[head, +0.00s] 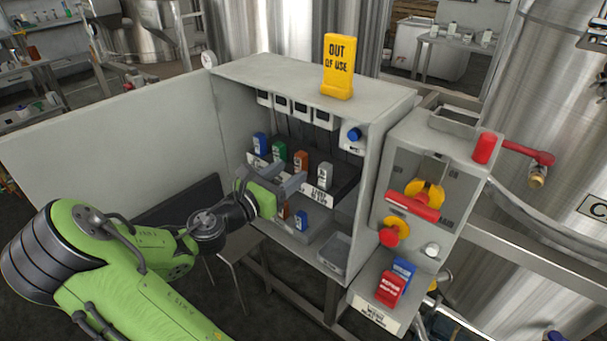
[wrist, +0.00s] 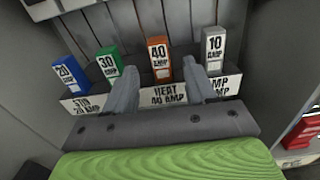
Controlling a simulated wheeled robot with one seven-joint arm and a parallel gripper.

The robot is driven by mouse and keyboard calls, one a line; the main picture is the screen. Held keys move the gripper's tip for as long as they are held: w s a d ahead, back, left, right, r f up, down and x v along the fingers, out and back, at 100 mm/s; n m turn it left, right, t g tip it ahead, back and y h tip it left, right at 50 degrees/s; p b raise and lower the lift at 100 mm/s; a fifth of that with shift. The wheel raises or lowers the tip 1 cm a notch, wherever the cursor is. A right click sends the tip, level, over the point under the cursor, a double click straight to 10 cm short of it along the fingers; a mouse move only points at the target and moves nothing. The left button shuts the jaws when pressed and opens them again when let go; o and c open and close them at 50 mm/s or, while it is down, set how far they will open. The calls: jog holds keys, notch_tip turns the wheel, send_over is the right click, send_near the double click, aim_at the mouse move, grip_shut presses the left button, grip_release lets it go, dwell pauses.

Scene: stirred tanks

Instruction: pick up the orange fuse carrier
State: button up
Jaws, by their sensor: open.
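The orange fuse carrier, marked 40 AMP, stands upright in the cabinet's upper row in the head view (head: 300,160). It also shows in the wrist view (wrist: 160,58), above a label reading HEAT 40 AMP. My gripper (head: 284,177) is open in front of this row. In the wrist view my gripper's fingers (wrist: 159,72) point at the row, one on each side of the orange carrier in the picture. No contact with it is visible.
A green 30 AMP carrier (wrist: 108,64) and a blue 20 AMP carrier (wrist: 69,74) stand left of it; a grey 10 AMP carrier (wrist: 213,46) stands right, near the right finger. More carriers, one blue (head: 301,220), sit on the lower shelf. An OUT OF USE sign (head: 339,66) tops the cabinet.

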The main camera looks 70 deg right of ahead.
aim_at(306, 163)
jog(key=x, duration=0.2)
jog(key=b+x, duration=0.1)
jog(key=x, duration=0.4)
jog(key=shift+s+d+f+b, duration=0.1)
jog(key=shift+s+f+b, duration=0.05)
jog(key=shift+f+b, duration=0.25)
jog(key=shift+r, duration=0.1)
grip_shut()
